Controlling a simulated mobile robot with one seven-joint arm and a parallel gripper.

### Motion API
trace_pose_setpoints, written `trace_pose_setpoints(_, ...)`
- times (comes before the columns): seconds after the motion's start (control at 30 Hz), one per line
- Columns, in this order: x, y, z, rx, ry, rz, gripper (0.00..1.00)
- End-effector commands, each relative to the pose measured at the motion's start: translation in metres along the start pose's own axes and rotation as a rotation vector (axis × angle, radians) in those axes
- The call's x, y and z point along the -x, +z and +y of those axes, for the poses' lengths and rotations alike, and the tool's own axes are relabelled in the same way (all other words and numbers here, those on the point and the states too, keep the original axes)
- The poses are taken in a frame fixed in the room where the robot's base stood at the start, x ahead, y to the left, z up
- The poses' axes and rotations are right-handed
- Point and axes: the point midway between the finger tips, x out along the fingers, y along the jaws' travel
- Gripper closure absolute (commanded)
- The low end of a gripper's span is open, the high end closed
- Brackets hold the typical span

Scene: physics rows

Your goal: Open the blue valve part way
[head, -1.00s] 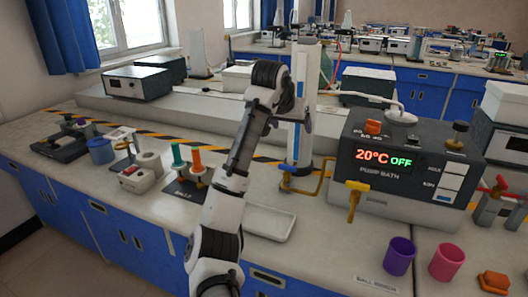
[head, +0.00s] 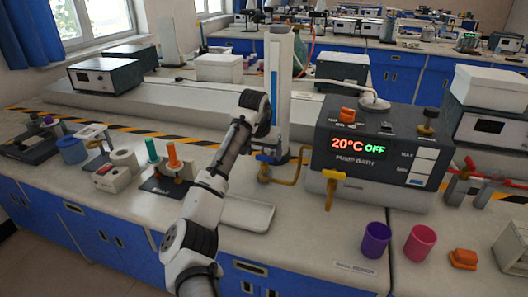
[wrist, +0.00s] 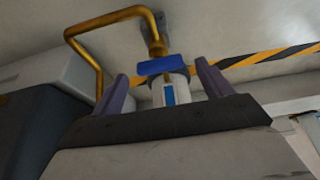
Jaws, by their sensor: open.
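The blue valve (head: 265,157) is a small blue handle on a brass pipe, at the foot of a white column with a blue stripe, left of the pump bath. In the wrist view the blue handle (wrist: 163,65) lies crosswise just beyond my gripper (wrist: 164,86), roughly centred between its two fingers. The fingers are spread and hold nothing. I see a gap between handle and fingers in the picture; whether they touch in depth I cannot tell. In the head view my wrist hides most of the gripper, above the valve.
The pump bath (head: 375,152) reads 20°C OFF and has a yellow tap (head: 330,188) in front. A shallow white tray (head: 248,214) lies in front of the valve. Green and orange-topped items (head: 163,165) stand left of my arm. Purple (head: 376,240) and pink (head: 420,242) cups stand right.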

Motion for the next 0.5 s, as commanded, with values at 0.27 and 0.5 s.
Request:
trace_pose_setpoints(0.27, -0.0136, 0.0, 0.0002, -0.001, 0.0, 0.001, 0.22)
trace_pose_setpoints(0.5, -0.0136, -0.0001, 0.0002, -0.001, 0.0, 0.001, 0.28)
